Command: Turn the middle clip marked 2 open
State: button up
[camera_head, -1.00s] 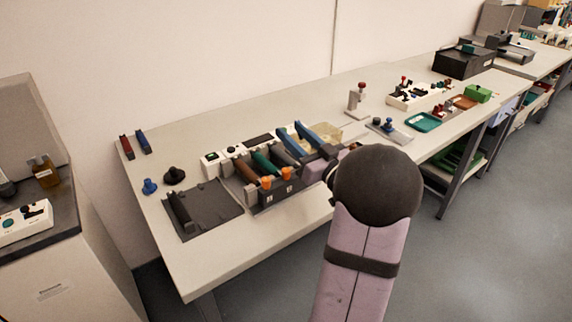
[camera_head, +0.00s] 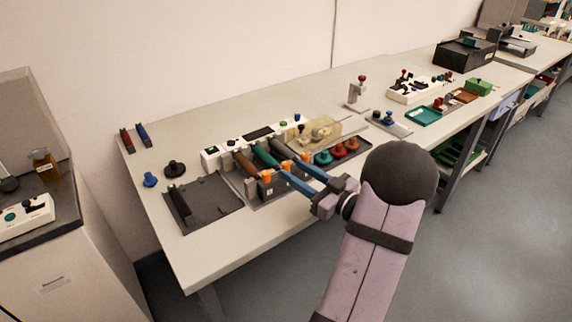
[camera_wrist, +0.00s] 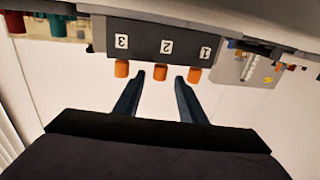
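A dark block (camera_wrist: 143,35) with white labels 3, 2 and 1 spans the upper wrist view. An orange clip hangs below each label: clip 3 (camera_wrist: 121,68), the middle clip 2 (camera_wrist: 160,73) and clip 1 (camera_wrist: 194,75). My gripper (camera_wrist: 160,79) is open, its two blue fingers reaching up toward the block. One fingertip is on each side of clip 2, in the gaps beside clips 3 and 1. A gap shows between clip 2 and each finger. In the head view my gripper (camera_head: 291,166) points at the block's front, partly hiding the clips.
Brown and green rollers (camera_head: 266,156) lie behind the block. A dark flat tray (camera_head: 207,205) is to the left. A tray with red and green round parts (camera_head: 338,156) and a yellowish clear box (camera_head: 318,130) are to the right. The table's front strip is clear.

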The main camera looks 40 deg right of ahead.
aim_at(289, 167)
jog(key=shift+w+a, duration=0.2)
jog(key=shift+w, duration=0.95)
jog(key=shift+w+a, duration=0.15)
jog(key=shift+w, duration=0.95)
jog(key=shift+c, duration=0.6)
grip_shut()
